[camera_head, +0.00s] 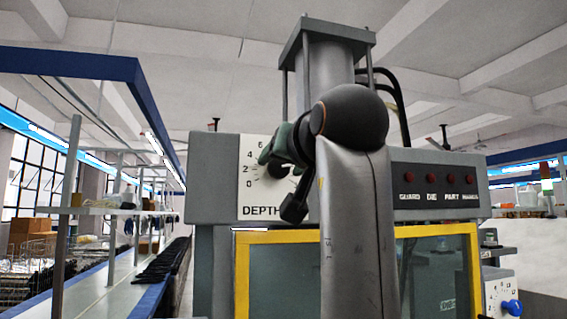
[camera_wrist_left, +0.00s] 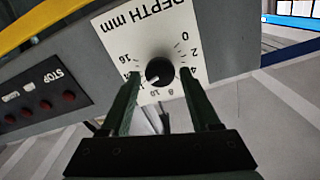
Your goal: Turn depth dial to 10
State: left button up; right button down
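The depth dial is a black round knob (camera_wrist_left: 160,71) on a white plate (camera_wrist_left: 113,30) marked "DEPTH mm", with numbers around it, upside down in the left wrist view. A light mark shows on the knob's lower left side there; I cannot read its setting exactly. In the head view the plate (camera_head: 249,196) shows 0 to 6 at its left, and my arm and gripper hide much of the dial. My left gripper (camera_head: 277,160) is in front of the dial. In the left wrist view its fingers (camera_wrist_left: 163,92) are apart, one on each side of the knob; contact is unclear. My right gripper is out of view.
The grey panel (camera_head: 212,180) carries several red buttons (camera_head: 437,178) to the right of the dial. Below it is a yellow-framed guard window (camera_head: 243,275). A press cylinder (camera_head: 325,70) rises above. A long workbench with shelves (camera_head: 110,290) stands at the left.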

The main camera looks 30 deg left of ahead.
pick_arm(q)
grip_shut()
jog(key=shift+n, duration=0.3)
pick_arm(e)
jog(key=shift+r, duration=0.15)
pick_arm(q)
jog(key=shift+r+n+p, duration=0.15)
jog(key=shift+n+p, duration=0.35)
jog(key=shift+p, duration=0.05)
jog(key=n+p, duration=0.2)
jog(key=n, duration=0.2)
jog(key=shift+n+p, duration=0.4)
jog(key=shift+n, duration=0.3)
jog(key=shift+s+a+n+p, duration=0.1)
jog(key=shift+n+p, duration=0.2)
jog(key=shift+n, duration=0.6)
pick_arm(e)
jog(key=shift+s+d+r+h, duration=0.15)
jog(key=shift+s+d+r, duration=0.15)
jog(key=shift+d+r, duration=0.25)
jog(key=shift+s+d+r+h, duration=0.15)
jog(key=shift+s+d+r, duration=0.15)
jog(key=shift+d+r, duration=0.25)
